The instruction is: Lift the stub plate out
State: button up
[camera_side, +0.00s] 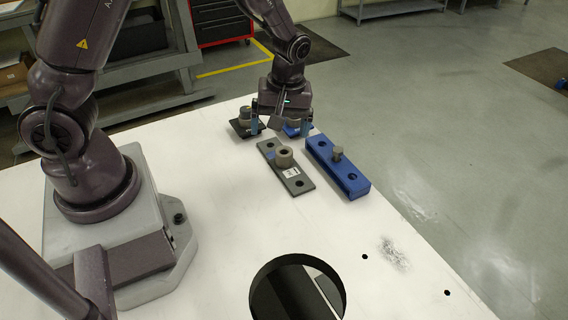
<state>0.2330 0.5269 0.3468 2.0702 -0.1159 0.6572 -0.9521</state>
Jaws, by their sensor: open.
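My gripper (281,125) points down at the far end of the white table, its two fingers spread apart. Behind and between the fingers is a small blue plate (291,131) with a grey round part on it, partly hidden. Just left of the left finger is a dark plate (238,127) with an upright grey cylinder. Nearer the camera lie a grey plate (294,180) with a short hollow round stub and a white label, and a long blue block (352,184) with a grey knob. I cannot tell which piece is the stub plate. I see nothing held.
The white table (190,285) has a large round hole (297,290) at the front and small holes at the right. The long blue block lies close to the right edge. A red tool cabinet (222,22) stands on the floor behind.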

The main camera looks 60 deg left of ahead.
aim_at(284, 157)
jog(key=w+f+n, duration=0.1)
jog(key=f, duration=0.1)
jog(key=w+a+f+n, duration=0.1)
jog(key=f+n, duration=0.1)
jog(key=f, duration=0.1)
jog(key=a+f+n+t, duration=0.1)
jog(key=f+n, duration=0.1)
jog(key=f, duration=0.1)
jog(key=shift+w+a+f, duration=0.1)
jog(key=shift+w, duration=0.3)
jog(key=f, duration=0.1)
jog(key=a+f, duration=0.1)
jog(key=f, duration=0.2)
jog(key=shift+a+f, duration=0.1)
jog(key=shift+a, duration=0.2)
jog(key=shift+f, duration=0.35)
jog(key=c, duration=1.3)
